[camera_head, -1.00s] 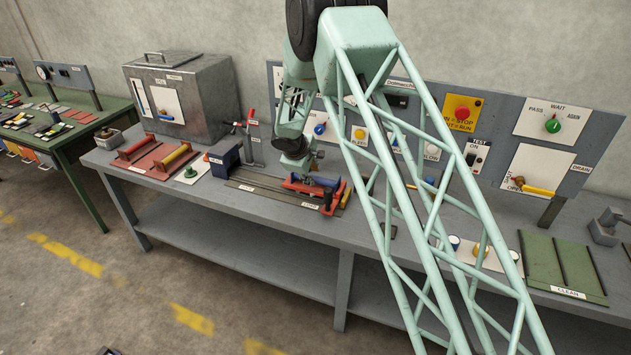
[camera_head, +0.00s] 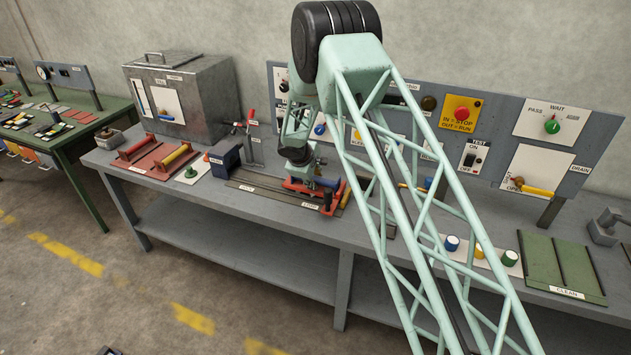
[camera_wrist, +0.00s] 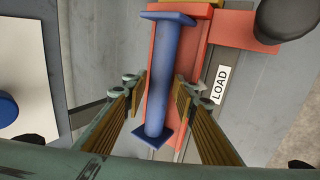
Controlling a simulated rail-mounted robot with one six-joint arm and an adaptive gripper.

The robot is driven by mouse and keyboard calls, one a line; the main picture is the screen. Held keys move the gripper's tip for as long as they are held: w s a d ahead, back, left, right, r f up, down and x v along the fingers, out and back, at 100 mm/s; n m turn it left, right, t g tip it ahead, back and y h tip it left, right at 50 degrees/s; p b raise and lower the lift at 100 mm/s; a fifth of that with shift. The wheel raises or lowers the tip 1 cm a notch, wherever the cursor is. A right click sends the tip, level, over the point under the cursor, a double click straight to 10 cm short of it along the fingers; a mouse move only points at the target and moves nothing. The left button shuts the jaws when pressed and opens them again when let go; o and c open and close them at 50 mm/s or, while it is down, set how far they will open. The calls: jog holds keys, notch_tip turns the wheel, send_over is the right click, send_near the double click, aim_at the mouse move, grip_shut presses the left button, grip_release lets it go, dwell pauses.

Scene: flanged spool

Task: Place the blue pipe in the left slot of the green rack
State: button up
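The blue pipe (camera_wrist: 162,75) has square flanged ends and lies in a red holder (camera_wrist: 194,45) beside the LOAD label. In the head view, the pipe (camera_head: 327,182) is mostly hidden by my gripper. My gripper (camera_wrist: 160,88) is open, its ribbed fingers on either side of the pipe's lower half in the wrist view, with gaps visible. In the head view, my gripper (camera_head: 300,172) is low over the holder. The green rack (camera_head: 545,258), labelled CLEAN, lies at the right of the bench with dark dividing lines; its slots look empty.
Red trays with a red pipe (camera_head: 137,148) and a yellow pipe (camera_head: 176,156) lie at the bench's left. A blue block (camera_head: 223,160) stands left of the holder. An upright control panel (camera_head: 590,140) backs the bench.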

aim_at(315, 178)
dwell(0.5)
grip_shut()
jog(key=shift+r, duration=0.1)
notch_tip(315, 178, up, 10)
jog(key=shift+p, duration=0.3)
dwell(0.7)
dwell(0.5)
